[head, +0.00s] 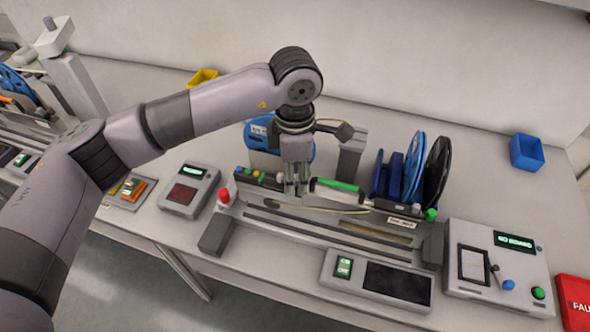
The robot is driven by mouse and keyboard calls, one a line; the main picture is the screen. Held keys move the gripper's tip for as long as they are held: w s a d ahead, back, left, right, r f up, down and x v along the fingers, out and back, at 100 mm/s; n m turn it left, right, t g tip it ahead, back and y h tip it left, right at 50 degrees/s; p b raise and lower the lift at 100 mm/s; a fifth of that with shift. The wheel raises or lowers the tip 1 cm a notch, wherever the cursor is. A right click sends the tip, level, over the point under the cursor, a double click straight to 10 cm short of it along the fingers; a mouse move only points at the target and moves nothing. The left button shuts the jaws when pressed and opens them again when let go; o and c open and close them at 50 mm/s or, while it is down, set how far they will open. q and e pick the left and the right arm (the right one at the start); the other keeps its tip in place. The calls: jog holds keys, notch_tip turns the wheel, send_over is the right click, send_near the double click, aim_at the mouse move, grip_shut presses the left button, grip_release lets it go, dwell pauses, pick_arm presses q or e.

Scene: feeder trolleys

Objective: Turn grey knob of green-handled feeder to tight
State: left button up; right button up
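My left gripper (297,190) points down over the feeder station, just left of the green handle (338,185). Its fingers look close together, but whether they are shut, or on anything, is too small to tell. The feeder with the green handle lies lengthwise along the back of the station, and its body (372,203) runs to the right of the handle. I cannot make out the grey knob; the fingers may be hiding it. My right gripper is not in view.
The grey station frame (320,232) has a red knob (224,196) at its left. Blue and black reels (436,172) stand behind. A control box (497,265) is at right, a display panel (378,279) in front. A blue bin (527,152) stands at the back right.

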pick_arm(q)
jog(key=shift+f, duration=0.1)
jog(key=shift+c, duration=0.3)
grip_shut()
